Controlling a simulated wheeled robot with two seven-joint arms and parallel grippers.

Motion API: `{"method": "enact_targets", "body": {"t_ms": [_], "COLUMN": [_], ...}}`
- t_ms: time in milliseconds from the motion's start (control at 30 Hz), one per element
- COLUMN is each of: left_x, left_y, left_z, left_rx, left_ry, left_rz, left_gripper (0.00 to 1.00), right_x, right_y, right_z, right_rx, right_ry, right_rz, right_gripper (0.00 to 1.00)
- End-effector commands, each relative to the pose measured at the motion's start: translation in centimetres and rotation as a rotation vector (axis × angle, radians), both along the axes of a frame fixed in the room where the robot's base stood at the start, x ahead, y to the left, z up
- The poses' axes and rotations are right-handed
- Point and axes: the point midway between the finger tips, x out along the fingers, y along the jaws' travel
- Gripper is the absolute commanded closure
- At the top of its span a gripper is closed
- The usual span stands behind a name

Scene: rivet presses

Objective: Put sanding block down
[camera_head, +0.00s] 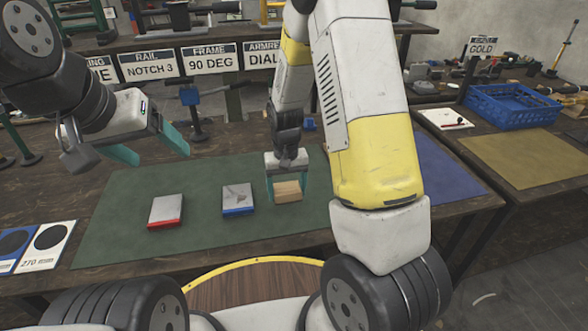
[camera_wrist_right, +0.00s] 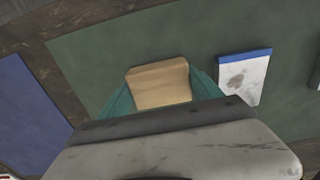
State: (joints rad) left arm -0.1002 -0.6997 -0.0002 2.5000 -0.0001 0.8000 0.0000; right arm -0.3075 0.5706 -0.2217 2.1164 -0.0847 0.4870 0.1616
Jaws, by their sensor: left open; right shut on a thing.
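The sanding block (camera_head: 288,191) is a tan, wood-coloured block at the right part of the green mat (camera_head: 120,205). My right gripper (camera_head: 288,186) is shut on it from above, with one teal finger on each side. In the right wrist view the block (camera_wrist_right: 158,85) sits between the teal fingers over the green mat. Whether its underside touches the mat, I cannot tell. My left gripper (camera_head: 155,152) is open and empty above the far left part of the mat.
A grey block with a red edge (camera_head: 166,210) and one with a blue edge (camera_head: 238,198) lie on the mat, left of the sanding block. A blue mat (camera_head: 440,168) lies to the right. A blue crate (camera_head: 510,106) stands further right. Label signs (camera_head: 210,60) stand behind.

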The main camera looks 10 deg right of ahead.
Motion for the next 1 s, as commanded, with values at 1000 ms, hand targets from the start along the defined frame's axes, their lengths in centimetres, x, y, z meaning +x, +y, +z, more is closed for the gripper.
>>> {"method": "enact_targets", "body": {"t_ms": [1000], "left_x": [0.0], "left_y": [0.0], "left_z": [0.0], "left_rx": [0.0], "left_ry": [0.0], "left_rz": [0.0], "left_gripper": [0.26], "right_x": [6.2], "right_y": [-5.9], "right_z": [-4.3], "right_rx": [0.0], "right_ry": [-0.001], "right_rz": [0.002], "right_gripper": [0.77]}}
